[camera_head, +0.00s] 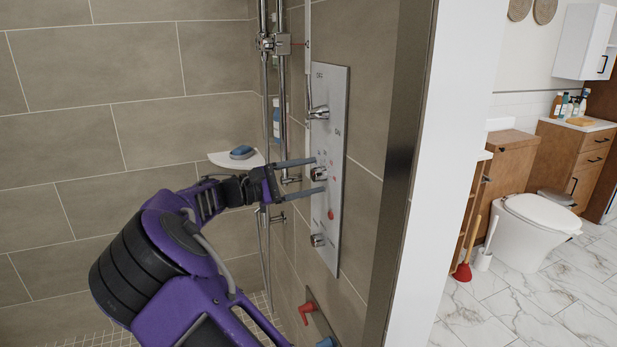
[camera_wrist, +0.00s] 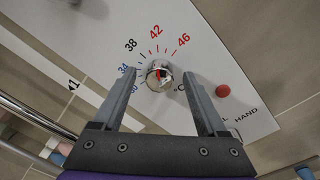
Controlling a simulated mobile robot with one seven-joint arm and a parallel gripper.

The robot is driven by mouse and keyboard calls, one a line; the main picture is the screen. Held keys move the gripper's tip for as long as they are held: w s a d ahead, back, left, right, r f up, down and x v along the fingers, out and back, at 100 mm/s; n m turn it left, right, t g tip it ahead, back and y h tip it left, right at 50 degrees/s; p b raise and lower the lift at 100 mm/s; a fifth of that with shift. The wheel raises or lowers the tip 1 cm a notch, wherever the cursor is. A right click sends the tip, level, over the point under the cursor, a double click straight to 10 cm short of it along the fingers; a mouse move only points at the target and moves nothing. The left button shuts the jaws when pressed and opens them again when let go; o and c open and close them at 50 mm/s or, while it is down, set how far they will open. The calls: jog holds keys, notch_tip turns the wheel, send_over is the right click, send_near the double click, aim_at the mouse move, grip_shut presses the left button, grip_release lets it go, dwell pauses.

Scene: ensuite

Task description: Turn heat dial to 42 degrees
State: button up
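The heat dial (camera_wrist: 158,76) is a small round metallic knob on a pale shower panel (camera_wrist: 255,108). Numbers 34, 38, 42 and 46 show around it in the wrist view, with 42 and 46 in red. A small red and dark marking shows on the dial face; I cannot tell which number it points to. My gripper (camera_wrist: 163,75) is open, with one finger on each side of the dial and visible space beside it. In the head view my gripper (camera_head: 319,176) reaches the middle knob (camera_head: 318,173) from the left.
The panel has an upper knob (camera_head: 318,112), a lower knob (camera_head: 317,240) and a red button (camera_wrist: 222,90). A shower rail (camera_head: 282,90) stands just left of the panel. A corner shelf (camera_head: 236,159) holds a blue item. The glass edge and white wall are at right.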

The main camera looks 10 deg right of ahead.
jog(key=v, duration=1.7)
jog(key=shift+a+p, duration=0.15)
jog(key=shift+p, duration=0.2)
jog(key=shift+s, duration=0.1)
